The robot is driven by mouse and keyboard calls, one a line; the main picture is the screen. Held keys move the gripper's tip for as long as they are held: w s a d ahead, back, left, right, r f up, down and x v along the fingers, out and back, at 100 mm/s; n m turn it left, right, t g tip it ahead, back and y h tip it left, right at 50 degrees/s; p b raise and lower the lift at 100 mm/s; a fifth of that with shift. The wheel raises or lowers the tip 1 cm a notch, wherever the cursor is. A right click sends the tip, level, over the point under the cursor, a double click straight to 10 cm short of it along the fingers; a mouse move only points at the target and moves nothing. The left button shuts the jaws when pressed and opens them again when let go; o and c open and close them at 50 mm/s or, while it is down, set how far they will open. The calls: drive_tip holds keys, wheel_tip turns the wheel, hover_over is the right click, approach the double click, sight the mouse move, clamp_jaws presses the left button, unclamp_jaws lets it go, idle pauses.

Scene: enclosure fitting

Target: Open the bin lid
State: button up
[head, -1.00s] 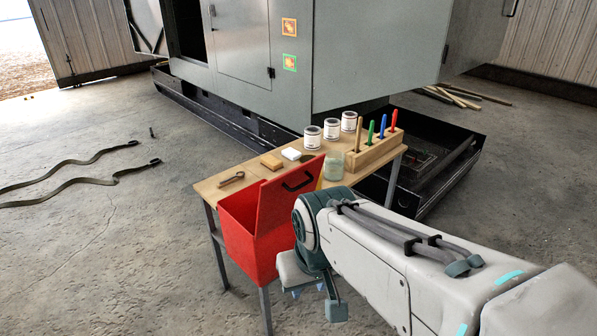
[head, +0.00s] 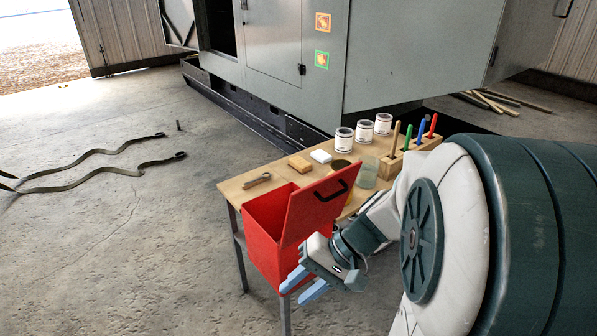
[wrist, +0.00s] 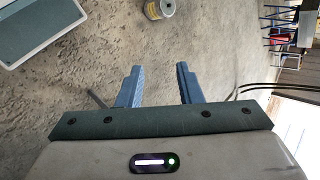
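The red bin (head: 268,240) hangs at the front of the workbench. Its red lid (head: 312,212), with a black handle (head: 332,191), stands raised and tilted, leaving the bin's top open. My gripper (head: 304,285) is low in front of the bin's right side, below the lid, with its blue fingers pointing down and left. In the wrist view my gripper (wrist: 158,85) has its fingers apart with only floor between them. The bin and lid cannot be made out for sure there.
Straps (head: 100,160) lie on open floor at left.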

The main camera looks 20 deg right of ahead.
drive_tip(key=w+d+m+t+y, duration=0.3)
drive_tip(key=w+d+t, duration=0.1)
drive_tip(key=w, duration=0.1)
drive_tip(key=m+t+h+b, duration=0.2)
drive_tip(key=m+t+h, duration=0.4)
drive_tip(key=t, duration=0.7)
approach(338, 195)
drive_tip(key=p+x, duration=0.2)
drive_tip(key=x, duration=0.7)
drive_tip(key=shift+m+y, duration=0.4)
clamp_jaws()
drive_tip(key=shift+g, duration=0.3)
